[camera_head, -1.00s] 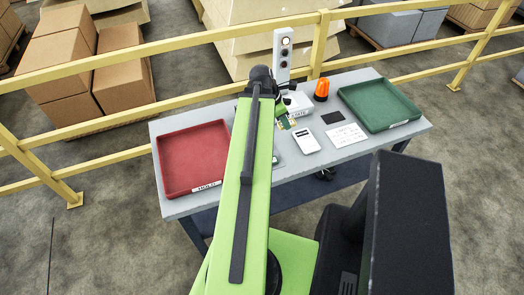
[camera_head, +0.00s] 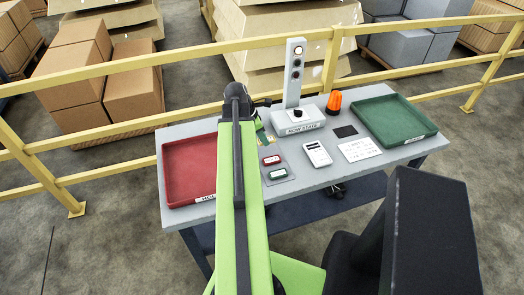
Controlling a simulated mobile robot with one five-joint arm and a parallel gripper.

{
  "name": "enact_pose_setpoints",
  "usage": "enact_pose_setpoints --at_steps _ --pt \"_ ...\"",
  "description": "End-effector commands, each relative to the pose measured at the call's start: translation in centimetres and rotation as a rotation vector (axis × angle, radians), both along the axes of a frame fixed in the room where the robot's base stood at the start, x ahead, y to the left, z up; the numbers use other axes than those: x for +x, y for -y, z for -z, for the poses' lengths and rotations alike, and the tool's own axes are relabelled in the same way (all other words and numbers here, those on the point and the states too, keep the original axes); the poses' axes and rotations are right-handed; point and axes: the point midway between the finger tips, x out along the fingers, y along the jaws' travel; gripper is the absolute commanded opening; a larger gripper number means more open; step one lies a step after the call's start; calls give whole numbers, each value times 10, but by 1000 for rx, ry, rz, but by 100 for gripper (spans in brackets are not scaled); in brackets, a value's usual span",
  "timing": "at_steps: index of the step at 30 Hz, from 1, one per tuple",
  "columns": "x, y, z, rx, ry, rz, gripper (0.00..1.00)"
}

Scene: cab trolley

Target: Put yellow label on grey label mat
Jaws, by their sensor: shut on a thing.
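A small grey mat (camera_head: 284,178) lies left of the table's middle, just right of my arm. My gripper (camera_head: 262,118) is behind the far end of my green arm and mostly hidden. It is shut on a small yellowish piece (camera_head: 261,130), which looks like the yellow label, with some green beside it. The piece appears to be above the table, beyond the grey mat and to its left; its exact height cannot be told.
The grey table (camera_head: 236,208) has a red tray (camera_head: 190,168) at left and a green tray (camera_head: 395,122) at right. A switch box (camera_head: 298,122) with a post, an orange beacon (camera_head: 333,102), a white handheld device (camera_head: 317,154), a dark pad (camera_head: 345,131) and a white sheet (camera_head: 360,150) stand between.

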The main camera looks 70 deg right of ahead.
Motion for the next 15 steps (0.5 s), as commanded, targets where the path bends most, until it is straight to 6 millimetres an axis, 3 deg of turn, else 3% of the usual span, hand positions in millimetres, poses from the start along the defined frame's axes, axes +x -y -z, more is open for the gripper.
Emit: enact_pose_setpoints --at_steps 5,11,15 --pt "0 0 7 0 0 0 0" --pt "0 0 42 -1 1 0 0" --pt "1 0 40 -1 0 0 0"
